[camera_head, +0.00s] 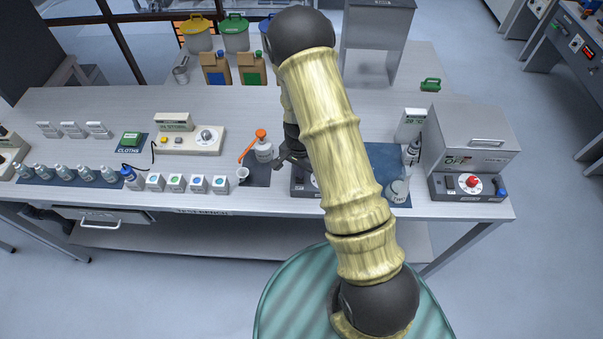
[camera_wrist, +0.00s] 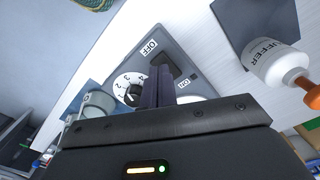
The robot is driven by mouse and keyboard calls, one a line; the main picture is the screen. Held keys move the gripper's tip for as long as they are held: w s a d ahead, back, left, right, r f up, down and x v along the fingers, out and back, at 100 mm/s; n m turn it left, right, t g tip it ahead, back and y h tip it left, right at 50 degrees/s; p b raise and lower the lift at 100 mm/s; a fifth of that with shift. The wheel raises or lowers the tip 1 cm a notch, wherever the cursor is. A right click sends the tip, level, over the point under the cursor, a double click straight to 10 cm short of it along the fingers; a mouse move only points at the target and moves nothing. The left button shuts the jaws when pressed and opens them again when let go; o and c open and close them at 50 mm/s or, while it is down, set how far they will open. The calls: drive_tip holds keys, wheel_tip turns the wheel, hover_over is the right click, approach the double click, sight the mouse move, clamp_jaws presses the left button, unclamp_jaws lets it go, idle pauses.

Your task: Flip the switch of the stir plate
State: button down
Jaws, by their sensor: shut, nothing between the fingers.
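The stir plate (camera_head: 303,187) is a grey box at the bench's front edge, mostly hidden by my arm in the head view. The wrist view shows its grey front panel (camera_wrist: 185,60) with a white numbered dial (camera_wrist: 128,88) and OFF and ON labels. A dark switch (camera_wrist: 162,62) lies between the labels, partly covered by my fingers. My gripper (camera_wrist: 157,84) is shut and empty, its dark fingertips close to the switch. I cannot tell if they touch it or which way the switch is set. In the head view my gripper (camera_head: 291,160) is above the stir plate.
A white bottle with an orange cap (camera_head: 263,148) stands left of the stir plate; it also shows in the wrist view (camera_wrist: 275,65). A flask (camera_head: 397,190) and a grey oven-like box (camera_head: 470,140) are to the right. Small boxes and bottles line the left front.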

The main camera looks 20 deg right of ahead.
wheel_tip(320, 180, up, 5)
drive_tip(key=p, duration=0.3)
drive_tip(key=shift+f, duration=0.1)
idle(0.7)
drive_tip(key=s+r+n+t+b, duration=0.2)
drive_tip(key=s+r+n+b, duration=0.7)
drive_tip(key=s+r, duration=0.3)
drive_tip(key=shift+s+d+r+n+t+b, duration=0.15)
drive_tip(key=shift+s+d+n+t+b, duration=0.2)
drive_tip(key=shift+s, duration=0.75)
drive_tip(key=shift+a, duration=0.1)
